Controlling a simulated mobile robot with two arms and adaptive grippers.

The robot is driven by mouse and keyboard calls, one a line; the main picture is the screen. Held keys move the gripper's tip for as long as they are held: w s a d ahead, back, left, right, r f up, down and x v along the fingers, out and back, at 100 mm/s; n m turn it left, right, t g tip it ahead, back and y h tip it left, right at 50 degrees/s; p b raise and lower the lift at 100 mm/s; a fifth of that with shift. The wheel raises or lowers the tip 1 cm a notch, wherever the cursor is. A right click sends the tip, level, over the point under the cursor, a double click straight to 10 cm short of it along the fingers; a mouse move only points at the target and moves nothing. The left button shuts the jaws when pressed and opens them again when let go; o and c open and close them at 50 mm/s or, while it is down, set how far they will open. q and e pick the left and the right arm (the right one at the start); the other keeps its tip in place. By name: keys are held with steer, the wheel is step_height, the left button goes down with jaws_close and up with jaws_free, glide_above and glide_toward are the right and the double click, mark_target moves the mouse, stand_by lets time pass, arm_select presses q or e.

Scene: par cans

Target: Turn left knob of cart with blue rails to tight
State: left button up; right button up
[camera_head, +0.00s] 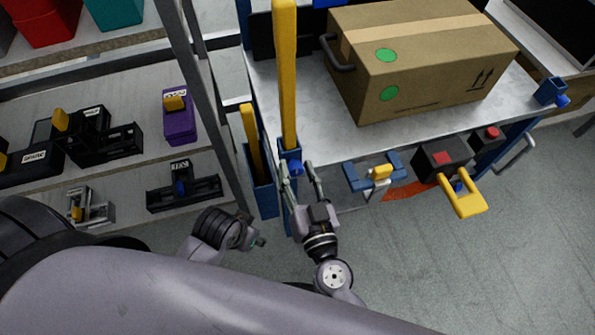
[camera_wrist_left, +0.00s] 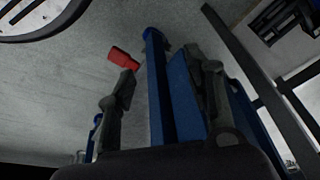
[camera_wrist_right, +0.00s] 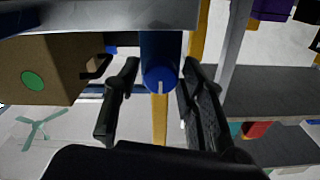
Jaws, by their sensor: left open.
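The cart has blue end posts and a grey deck (camera_head: 320,150). Its left knob (camera_head: 296,167) is a blue round knob on the left front post. In the right wrist view the knob (camera_wrist_right: 160,80) faces me, with a small white mark at its lower part. My right gripper (camera_head: 303,180) is open, its fingers on either side of the knob; a gap shows on the left, and contact on the right cannot be told. My left gripper (camera_wrist_left: 163,75) is open near a blue post (camera_wrist_left: 157,90); in the head view its fingers are not clear.
A cardboard box (camera_head: 430,60) rests on the deck. A yellow upright (camera_head: 285,75) rises beside the left knob. Another blue knob (camera_head: 562,101) is at the deck's right end. A shelf with clamp-like items (camera_head: 185,190) stands close on the left. Open floor (camera_head: 520,230) lies right.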

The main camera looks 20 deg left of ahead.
jaws_close()
arm_select(q)
steer(key=shift+s+f, duration=0.15)
steer(key=shift+s, duration=0.25)
